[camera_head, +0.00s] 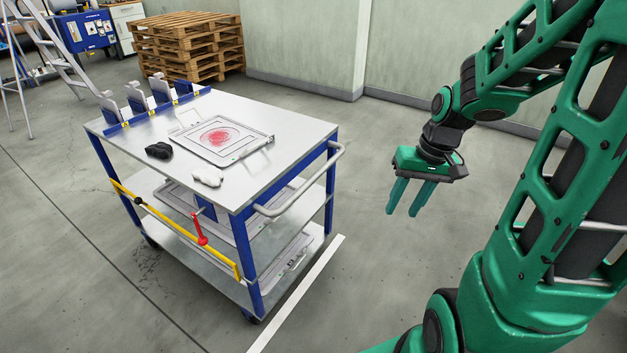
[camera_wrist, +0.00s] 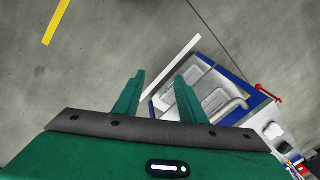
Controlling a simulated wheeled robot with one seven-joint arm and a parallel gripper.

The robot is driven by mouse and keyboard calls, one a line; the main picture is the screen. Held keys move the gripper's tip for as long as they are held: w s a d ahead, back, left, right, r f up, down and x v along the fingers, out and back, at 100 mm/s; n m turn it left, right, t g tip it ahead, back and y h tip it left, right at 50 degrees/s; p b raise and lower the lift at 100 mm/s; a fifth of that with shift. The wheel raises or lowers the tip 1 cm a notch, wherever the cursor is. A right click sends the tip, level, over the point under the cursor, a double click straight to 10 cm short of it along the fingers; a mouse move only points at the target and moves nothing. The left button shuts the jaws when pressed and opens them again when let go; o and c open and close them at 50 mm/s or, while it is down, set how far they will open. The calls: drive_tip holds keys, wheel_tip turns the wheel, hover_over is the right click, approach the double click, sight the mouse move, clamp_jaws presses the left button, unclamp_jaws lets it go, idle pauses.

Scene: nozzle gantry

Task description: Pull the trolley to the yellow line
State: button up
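The trolley (camera_head: 303,121) has a blue frame, a light metal top and lower shelves, and stands left of centre in the head view. Its pale tubular handle (camera_head: 298,190) runs along its right end. In the wrist view the trolley (camera_wrist: 241,86) shows at right, seen from above. My gripper (camera_head: 403,212) is open and empty, fingers pointing down, to the right of the handle and apart from it. The gripper also shows in the wrist view (camera_wrist: 157,88). A yellow line (camera_wrist: 56,22) lies on the floor at the top left of the wrist view; it is not seen in the head view.
A white line (camera_head: 297,294) lies on the floor beside the trolley. A yellow bar (camera_head: 172,227) with a red lever (camera_head: 198,228) spans the trolley's near side. A framed plate (camera_head: 221,137) and small items lie on top. Pallets (camera_head: 188,45) and a ladder (camera_head: 62,62) stand behind.

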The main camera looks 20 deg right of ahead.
drive_tip(key=w+a+f+t+y, duration=0.25)
drive_tip(key=w+f, duration=0.25)
drive_tip(key=w, duration=0.3)
drive_tip(key=w+a+f+t+y, duration=0.1)
drive_tip(key=w+a+f+y, duration=0.2)
drive_tip(key=w+f, duration=0.45)
drive_tip(key=m+t+y, duration=0.3)
drive_tip(key=m+t, duration=0.4)
drive_tip(key=t, duration=0.1)
approach(315, 177)
drive_tip(key=shift+h, duration=0.25)
drive_tip(key=x, duration=1.1)
drive_tip(key=shift+w+d+f, duration=0.25)
drive_tip(key=shift+d+f, duration=0.1)
drive_tip(key=shift+d, duration=0.05)
drive_tip(key=shift+c, duration=0.2)
clamp_jaws()
